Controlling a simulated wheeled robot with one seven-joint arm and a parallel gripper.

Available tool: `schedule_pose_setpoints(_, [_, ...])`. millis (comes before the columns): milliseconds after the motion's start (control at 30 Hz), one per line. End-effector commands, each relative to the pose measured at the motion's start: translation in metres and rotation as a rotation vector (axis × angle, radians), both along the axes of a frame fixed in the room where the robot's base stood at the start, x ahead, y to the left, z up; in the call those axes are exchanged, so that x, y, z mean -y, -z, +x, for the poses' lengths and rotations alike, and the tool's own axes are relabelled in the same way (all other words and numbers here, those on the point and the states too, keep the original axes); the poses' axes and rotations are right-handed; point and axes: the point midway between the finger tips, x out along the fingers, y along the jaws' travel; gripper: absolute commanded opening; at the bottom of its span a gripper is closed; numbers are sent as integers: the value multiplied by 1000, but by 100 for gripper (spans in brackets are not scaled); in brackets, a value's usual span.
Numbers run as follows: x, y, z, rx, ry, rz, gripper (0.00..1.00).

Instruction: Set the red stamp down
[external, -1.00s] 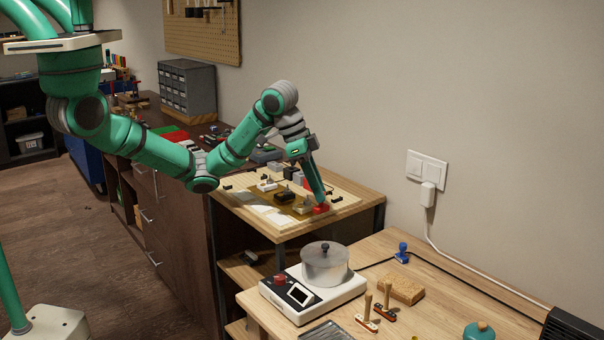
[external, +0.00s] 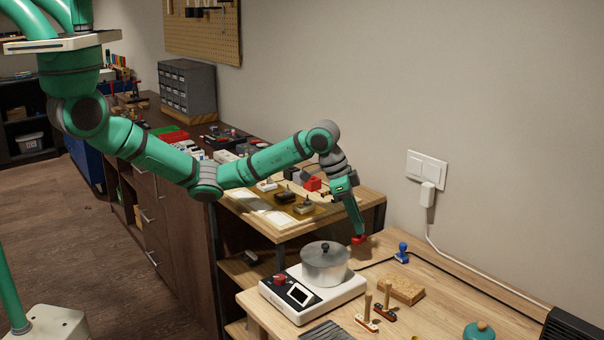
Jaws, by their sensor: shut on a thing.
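My gripper (external: 357,235) is shut on the red stamp (external: 359,240) and points down. Only a small red part of the stamp shows at the fingertips. In the picture it is just past the right edge of the raised wooden top (external: 283,232), beyond the pot and left of a blue stamp (external: 402,254). I cannot tell how high the red stamp is above the lower wooden table (external: 450,287).
A metal pot (external: 325,265) stands on a white hot plate (external: 310,298). A brown block (external: 401,289) and two wooden-handled tools (external: 368,313) are on the lower table. A red block (external: 312,184) and several small items sit on the raised top. A cord runs along the wall.

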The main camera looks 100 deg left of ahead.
Motion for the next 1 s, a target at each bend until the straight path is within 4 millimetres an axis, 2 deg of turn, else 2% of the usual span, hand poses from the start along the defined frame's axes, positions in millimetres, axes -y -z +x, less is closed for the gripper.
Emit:
schedule_pose_setpoints(100, [-5, 17, 14, -2, -1, 2, 0])
schedule_pose_setpoints(200, [-6, 25, 21, 0, 1, 1, 0])
schedule_pose_setpoints(433, [-8, 36, 30, 1, 0, 0, 0])
schedule_pose_setpoints(667, [-8, 64, 29, 0, 0, 0, 0])
schedule_pose_setpoints(1000, [-8, 68, 29, 1, 0, -1, 0])
